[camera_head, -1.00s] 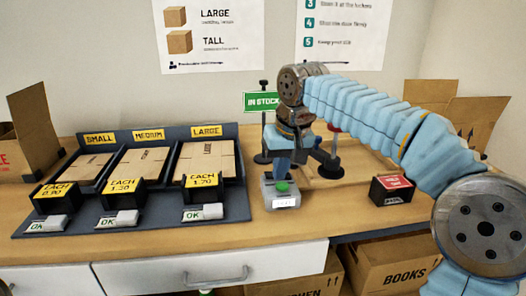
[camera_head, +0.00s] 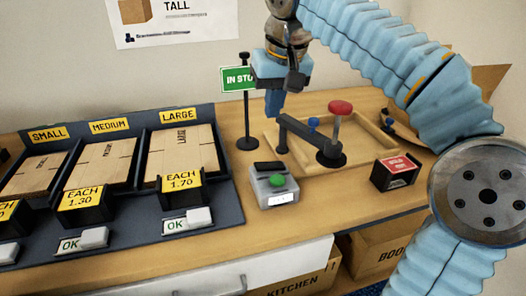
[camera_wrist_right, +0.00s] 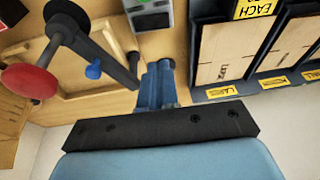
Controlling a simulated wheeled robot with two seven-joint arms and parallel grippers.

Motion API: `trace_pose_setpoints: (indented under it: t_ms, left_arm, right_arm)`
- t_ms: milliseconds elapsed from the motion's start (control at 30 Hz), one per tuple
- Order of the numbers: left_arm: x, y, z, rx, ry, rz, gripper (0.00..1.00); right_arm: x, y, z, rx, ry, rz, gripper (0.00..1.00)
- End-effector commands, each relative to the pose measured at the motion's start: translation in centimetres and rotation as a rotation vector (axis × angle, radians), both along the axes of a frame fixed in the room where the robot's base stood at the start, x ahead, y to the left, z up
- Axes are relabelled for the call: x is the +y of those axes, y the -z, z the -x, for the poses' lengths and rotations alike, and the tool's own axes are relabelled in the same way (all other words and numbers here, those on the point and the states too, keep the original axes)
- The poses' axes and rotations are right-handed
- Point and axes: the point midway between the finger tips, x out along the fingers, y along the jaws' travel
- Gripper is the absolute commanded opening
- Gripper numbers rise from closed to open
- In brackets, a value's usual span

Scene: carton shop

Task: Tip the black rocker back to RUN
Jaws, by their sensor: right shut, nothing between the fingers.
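A small grey box (camera_head: 272,190) stands on the wooden counter, with a black rocker (camera_head: 269,166) at its back, a green button (camera_head: 277,181) and a white label in front. Which way the rocker is tipped I cannot tell. My right gripper (camera_head: 273,112) is shut and empty, pointing down above and behind the box, apart from the rocker. In the right wrist view its blue fingers (camera_wrist_right: 157,78) are together, and part of the grey box (camera_wrist_right: 150,18) shows at the top edge. My left gripper is not in view.
A black stand with a red knob (camera_head: 340,107) and a dark arm is close to the right of my gripper, by a wooden tray (camera_head: 372,161). A green sign (camera_head: 237,79) on a post stands left. A carton rack (camera_head: 232,191) and a black-red box (camera_head: 395,172) flank the grey box.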

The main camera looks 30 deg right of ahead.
Motion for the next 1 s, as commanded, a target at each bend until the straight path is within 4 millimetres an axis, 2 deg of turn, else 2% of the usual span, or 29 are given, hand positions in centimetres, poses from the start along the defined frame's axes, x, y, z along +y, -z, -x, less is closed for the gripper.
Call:
trace_pose_setpoints:
  t_ms: [400, 600, 800, 1000]
  left_arm:
    - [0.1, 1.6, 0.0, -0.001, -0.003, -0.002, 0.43]
    - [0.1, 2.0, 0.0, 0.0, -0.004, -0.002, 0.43]
    - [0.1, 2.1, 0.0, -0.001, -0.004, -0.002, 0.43]
    - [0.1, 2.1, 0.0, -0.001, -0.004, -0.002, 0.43]
  right_arm:
    - [-0.1, 8.1, -2.3, 0.003, 0.0, 0.0, 0.0]
    - [0.2, 11.2, -2.7, 0.001, 0.001, -0.001, 0.0]
    - [0.5, 12.6, -2.8, 0.0, 0.0, 0.0, 0.0]
    - [0.5, 12.8, -2.8, -0.001, 0.0, -0.001, 0.0]
